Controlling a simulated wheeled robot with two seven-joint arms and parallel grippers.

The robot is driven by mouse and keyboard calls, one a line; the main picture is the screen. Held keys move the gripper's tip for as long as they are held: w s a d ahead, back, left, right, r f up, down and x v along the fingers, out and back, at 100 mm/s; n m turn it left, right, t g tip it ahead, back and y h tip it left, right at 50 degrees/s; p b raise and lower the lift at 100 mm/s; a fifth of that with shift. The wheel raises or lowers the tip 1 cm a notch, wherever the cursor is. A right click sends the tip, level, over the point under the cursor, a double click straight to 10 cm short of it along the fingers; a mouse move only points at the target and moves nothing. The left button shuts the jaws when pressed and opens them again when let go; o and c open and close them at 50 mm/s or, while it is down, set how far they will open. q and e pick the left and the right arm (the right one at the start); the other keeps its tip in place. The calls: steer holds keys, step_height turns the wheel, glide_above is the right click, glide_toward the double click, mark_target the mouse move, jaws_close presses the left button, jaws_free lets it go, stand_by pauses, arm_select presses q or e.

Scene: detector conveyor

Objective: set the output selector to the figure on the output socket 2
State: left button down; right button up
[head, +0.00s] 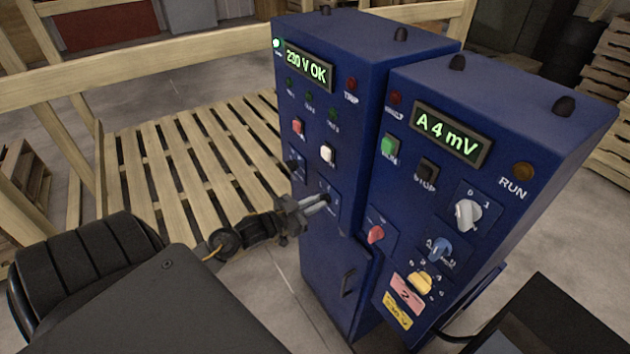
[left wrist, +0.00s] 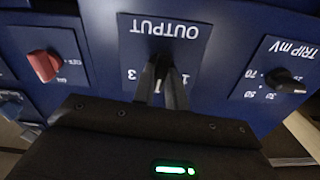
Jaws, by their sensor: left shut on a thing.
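The output selector sits on a dark plate marked OUTPUT (left wrist: 190,32), upside down in the left wrist view. The figures 3 and 1 show on either side of the fingers; the rest of the scale is hidden. My left gripper (left wrist: 160,84) is shut on the selector knob, which is mostly covered by the fingers, so its pointer setting cannot be read. In the head view my left gripper (head: 318,203) reaches the left blue cabinet (head: 335,262) at this plate. I cannot make out output socket 2 or its figure. My right gripper is not in view.
A black TRIP mV knob (left wrist: 285,80) and a red knob (left wrist: 45,66) flank the plate. The right cabinet's display (head: 452,133) reads A 4 mV; the left display (head: 309,65) reads 230 V OK. A pink label (head: 407,293) is lower right. A wooden pallet (head: 190,160) lies behind.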

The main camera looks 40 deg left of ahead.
arm_select(q)
steer(key=shift+n+p, duration=0.4)
steer(key=shift+n, duration=0.2)
steer(key=c, duration=1.4)
jaws_free()
steer(key=shift+c, duration=0.2)
steer(key=b+v, duration=0.3)
steer(key=v, duration=0.7)
steer(key=shift+s, duration=0.35)
steer(key=shift+a, duration=0.1)
